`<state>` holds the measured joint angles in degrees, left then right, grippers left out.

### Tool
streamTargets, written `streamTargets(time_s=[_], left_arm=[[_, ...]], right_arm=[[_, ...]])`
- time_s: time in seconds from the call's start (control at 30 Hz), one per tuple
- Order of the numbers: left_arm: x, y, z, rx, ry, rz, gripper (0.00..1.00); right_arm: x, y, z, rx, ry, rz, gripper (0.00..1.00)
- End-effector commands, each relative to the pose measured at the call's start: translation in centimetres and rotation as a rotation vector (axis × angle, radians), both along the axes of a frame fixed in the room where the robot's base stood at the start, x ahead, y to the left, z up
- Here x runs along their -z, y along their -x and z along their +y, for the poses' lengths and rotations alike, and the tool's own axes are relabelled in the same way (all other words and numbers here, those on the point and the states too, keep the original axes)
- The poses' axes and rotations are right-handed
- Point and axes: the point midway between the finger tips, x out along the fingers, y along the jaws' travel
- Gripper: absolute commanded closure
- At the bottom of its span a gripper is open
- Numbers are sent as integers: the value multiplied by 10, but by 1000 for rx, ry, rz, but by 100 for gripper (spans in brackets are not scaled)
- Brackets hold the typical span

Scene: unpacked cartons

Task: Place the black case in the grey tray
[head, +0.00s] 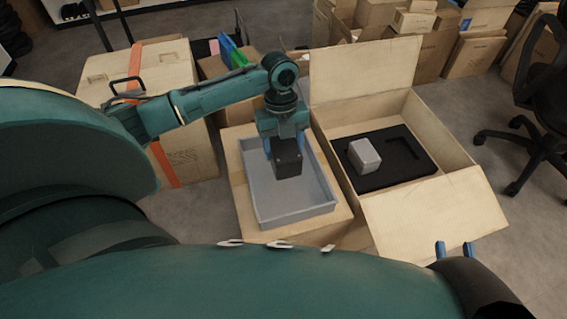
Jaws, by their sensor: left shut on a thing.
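The black case (287,163) is a small dark box held by my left gripper (285,143), which points down with its blue fingers at the case's sides. The case is over the inside of the grey tray (262,216), towards its far half. I cannot tell whether it touches the tray floor. The tray is shallow and otherwise empty, and sits on a closed carton (243,203). My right gripper (455,249) shows at the lower right with its two blue fingertips apart and nothing between them.
An open carton (352,203) stands right of the tray, with its flaps spread. Inside lies black foam (405,171) holding a light grey box (364,156). A big carton with an orange strap (192,75) stands left. An office chair (545,85) is at right.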

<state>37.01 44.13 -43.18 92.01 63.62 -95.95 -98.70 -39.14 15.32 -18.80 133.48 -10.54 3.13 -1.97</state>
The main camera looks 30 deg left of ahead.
Motion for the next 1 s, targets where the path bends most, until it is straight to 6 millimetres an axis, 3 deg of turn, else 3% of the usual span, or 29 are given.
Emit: streamTargets(time_s=[0.03,0.27,0.5,0.93,0.97,1.0], left_arm=[[11,0,0,0,1,-1,66],[29,0,0,-1,0,-1,66],[68,0,0,-1,0,-1,66],[73,-1,0,-2,0,-3,66],[73,0,0,-3,-1,-2,39],[73,0,0,-2,-1,-2,36]], right_arm=[[4,1,2,-7,-3,-18,74],[2,1,4,-21,-19,-50,74],[3,-1,6,-33,-62,-56,74],[-2,-2,7,-34,-72,-56,74],[-2,-1,7,-34,-71,-57,74],[-2,-2,7,-34,-71,-57,74]])
